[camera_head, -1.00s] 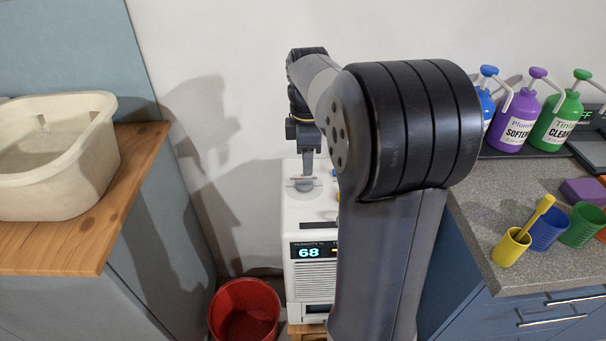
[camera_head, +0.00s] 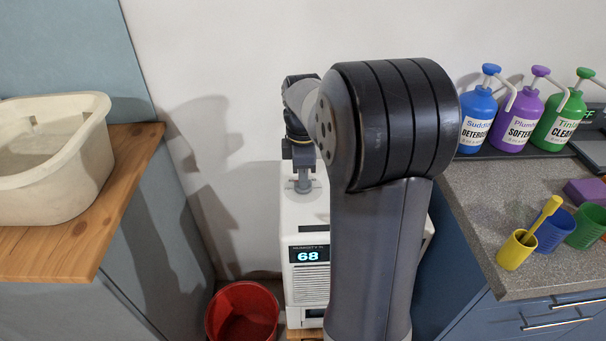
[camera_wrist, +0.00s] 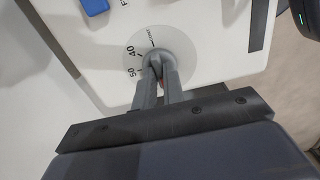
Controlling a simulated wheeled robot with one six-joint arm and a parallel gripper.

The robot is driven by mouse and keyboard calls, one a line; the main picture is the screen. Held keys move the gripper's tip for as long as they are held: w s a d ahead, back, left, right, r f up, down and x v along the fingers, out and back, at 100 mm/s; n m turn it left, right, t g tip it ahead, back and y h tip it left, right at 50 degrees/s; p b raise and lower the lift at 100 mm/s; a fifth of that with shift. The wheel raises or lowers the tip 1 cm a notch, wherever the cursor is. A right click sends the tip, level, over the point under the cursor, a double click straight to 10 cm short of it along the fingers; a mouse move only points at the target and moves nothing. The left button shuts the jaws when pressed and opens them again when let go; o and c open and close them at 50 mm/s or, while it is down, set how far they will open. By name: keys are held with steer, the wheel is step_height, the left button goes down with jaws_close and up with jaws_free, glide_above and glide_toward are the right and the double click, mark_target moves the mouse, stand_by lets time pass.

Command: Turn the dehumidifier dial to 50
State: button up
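The dehumidifier (camera_head: 308,215) is a white box with a lit display (camera_head: 309,254) reading 68 under the word HUMIDITY. Its dial (camera_wrist: 184,55) is a grey disc on the top face; in the wrist view I can read 40, 50 and CONT on it. My gripper (camera_wrist: 156,66) points down at the middle of the dial, its two fingers close together around the knob, with a bit of red between them. The fingertips hide most of the knob, so its pointer is not readable. In the head view my gripper (camera_head: 303,184) reaches the dehumidifier's top.
A red bucket (camera_head: 243,313) stands on the floor left of the dehumidifier. A wooden counter (camera_head: 130,195) with a white basin (camera_head: 95,140) is at left. At right, a grey counter (camera_head: 480,205) holds bottles and cups. My arm hides the dehumidifier's right part.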

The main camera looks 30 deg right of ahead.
jaws_close()
steer(key=m+p, duration=0.2)
steer(key=m, duration=0.1)
steer(key=shift+r, duration=0.15)
steer(key=m+p, duration=0.3)
steer(key=m, duration=0.2)
steer(key=m+p, duration=0.2)
steer(key=m, duration=0.3)
steer(key=m+p, duration=0.1)
steer(key=m, duration=0.3)
steer(key=shift+m, duration=0.3)
stand_by(0.5)
